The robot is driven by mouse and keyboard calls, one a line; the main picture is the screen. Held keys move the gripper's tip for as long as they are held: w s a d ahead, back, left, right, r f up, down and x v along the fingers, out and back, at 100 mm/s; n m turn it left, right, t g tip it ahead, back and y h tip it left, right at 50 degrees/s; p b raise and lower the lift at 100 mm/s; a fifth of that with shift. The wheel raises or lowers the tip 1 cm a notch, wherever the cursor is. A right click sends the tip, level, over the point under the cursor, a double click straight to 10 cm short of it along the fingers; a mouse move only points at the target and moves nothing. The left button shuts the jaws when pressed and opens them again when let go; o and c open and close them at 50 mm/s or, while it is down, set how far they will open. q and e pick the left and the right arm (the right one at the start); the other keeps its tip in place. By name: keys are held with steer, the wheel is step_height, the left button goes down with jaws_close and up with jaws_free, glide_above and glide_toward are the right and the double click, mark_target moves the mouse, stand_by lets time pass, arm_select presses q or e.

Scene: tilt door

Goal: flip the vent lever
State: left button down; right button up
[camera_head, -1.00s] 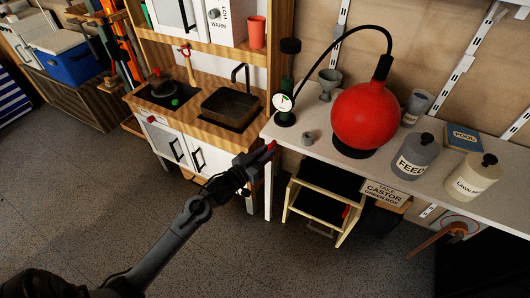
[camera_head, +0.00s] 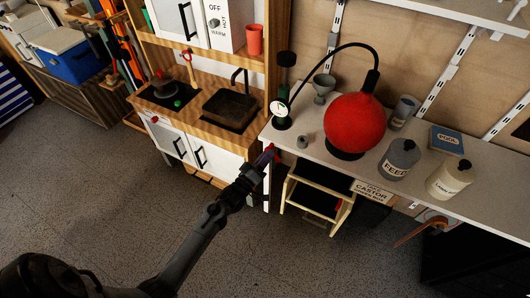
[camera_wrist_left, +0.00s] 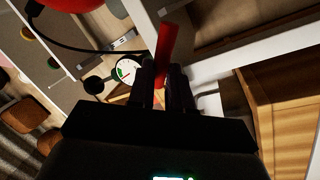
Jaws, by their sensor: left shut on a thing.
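The vent lever appears to be the red bar (camera_wrist_left: 167,42), upright in the left wrist view, with its lower end between my fingertips. In the head view it is a small red bit (camera_head: 273,150) at the left front corner of the white worktop, mostly covered by the gripper. My left gripper (camera_head: 264,159) reaches up to it from the lower left. It also shows in the left wrist view (camera_wrist_left: 161,88), shut on the red bar. What the bar is fixed to is hidden. My right gripper is out of view.
A wooden step stool (camera_head: 315,190) stands below. A play kitchen (camera_head: 205,128) is left. The floor in front is clear.

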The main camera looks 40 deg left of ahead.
arm_select(q)
steer(key=n+y+p, duration=0.1)
steer(key=n, duration=0.2)
steer(key=n+y+p, duration=0.1)
steer(key=n, duration=0.2)
steer(key=n+y+p, duration=0.1)
steer(key=n+p, duration=0.1)
steer(key=n, duration=0.1)
steer(key=shift+w+d+r+n, duration=0.1)
steer(key=shift+d+r+n, duration=0.2)
steer(key=shift+r+n, duration=0.1)
steer(key=shift+f+y, duration=0.1)
steer(key=shift+y, duration=0.2)
steer(key=shift+n, duration=0.3)
steer(key=c, duration=1.1)
jaws_free()
steer(key=shift+o, duration=0.2)
